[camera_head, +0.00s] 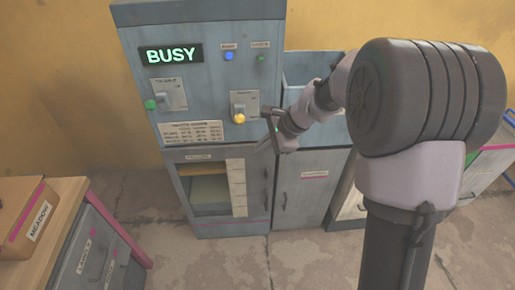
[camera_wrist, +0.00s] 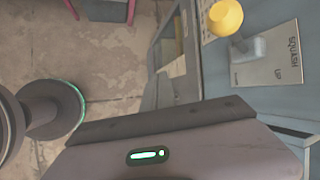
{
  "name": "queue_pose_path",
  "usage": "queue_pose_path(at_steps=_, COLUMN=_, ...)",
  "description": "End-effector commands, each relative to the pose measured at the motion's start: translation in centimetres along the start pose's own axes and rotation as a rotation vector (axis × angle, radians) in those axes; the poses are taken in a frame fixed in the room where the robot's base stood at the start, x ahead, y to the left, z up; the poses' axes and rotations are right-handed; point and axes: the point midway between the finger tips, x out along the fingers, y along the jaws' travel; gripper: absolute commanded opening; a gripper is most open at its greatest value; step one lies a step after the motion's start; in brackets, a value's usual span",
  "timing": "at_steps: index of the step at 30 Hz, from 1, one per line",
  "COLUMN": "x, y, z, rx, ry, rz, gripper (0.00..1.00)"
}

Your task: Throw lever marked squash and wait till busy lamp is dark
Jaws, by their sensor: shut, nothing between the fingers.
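The busy lamp (camera_head: 171,55) on the press (camera_head: 210,85) is lit, showing BUSY in bright green-white letters. The squash lever's yellow knob (camera_head: 239,118) sits at the lower part of its plate, so the lever points down. In the wrist view the yellow knob (camera_wrist: 225,17) and the plate marked SQUASH (camera_wrist: 268,55) show at the upper right. My gripper (camera_head: 266,143) is just right of and below the knob, apart from it, shut and empty. In the wrist view its housing fills the bottom and the fingertips are hard to make out.
A second lever with a green knob (camera_head: 150,104) is on the left of the panel. A blue button (camera_head: 229,56) and a small green one (camera_head: 262,58) are above. An open bay (camera_head: 210,190) lies below. A desk with a MEADOW box (camera_head: 28,215) stands left.

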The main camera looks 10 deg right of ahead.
Motion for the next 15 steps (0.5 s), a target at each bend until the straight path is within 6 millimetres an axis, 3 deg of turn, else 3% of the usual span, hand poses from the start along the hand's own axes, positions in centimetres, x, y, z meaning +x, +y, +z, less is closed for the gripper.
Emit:
queue_pose_path(at_steps=3, x=-3.2, y=0.3, z=0.1, rx=-0.001, ry=0.002, rz=-0.002, gripper=0.0)
queue_pose_path(at_steps=9, x=-7.4, y=1.8, z=0.2, rx=0.0, ry=0.002, rz=-0.001, gripper=0.0)
queue_pose_path(at_steps=15, x=-9.7, y=2.7, z=0.2, rx=-0.001, ry=0.0, rz=0.001, gripper=0.0)
